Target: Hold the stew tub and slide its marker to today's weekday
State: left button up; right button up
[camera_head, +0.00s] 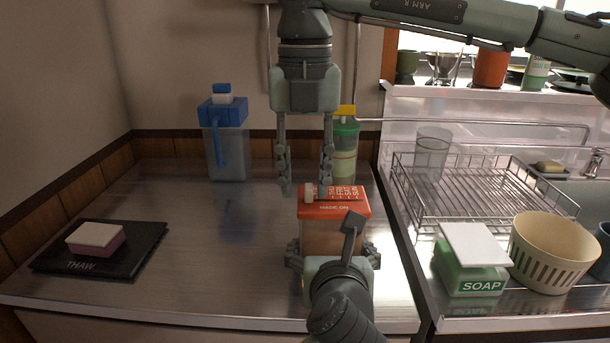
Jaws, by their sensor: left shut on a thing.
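The stew tub (320,236) stands on the metal counter, a box with an orange-red lid (335,206) that reads "MADE ON" and carries a row of weekday letters. The white marker (309,192) sits at the left end of that row. My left gripper (328,256) is low at the front of the tub, its fingers closed on the tub's two sides. My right gripper (305,188) points down over the lid from above, its two fingers apart, with the marker between or just in front of them; I cannot tell whether they touch it.
A blue-topped pitcher (224,150) and a green-lidded container (345,155) stand behind. A black THAW mat (60,262) with a pink-and-white block (96,238) lies left. Dish rack (470,190), soap box (470,270) and cream basket (550,255) are right. The counter left of the tub is clear.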

pick_arm(q)
jog(key=shift+r, duration=0.1)
pick_arm(e)
notch_tip(320, 180, up, 12)
dwell(0.4)
dwell(0.5)
pick_arm(q)
jog(key=o, duration=1.6)
jog(key=shift+o, duration=0.2)
jog(key=v, duration=1.2)
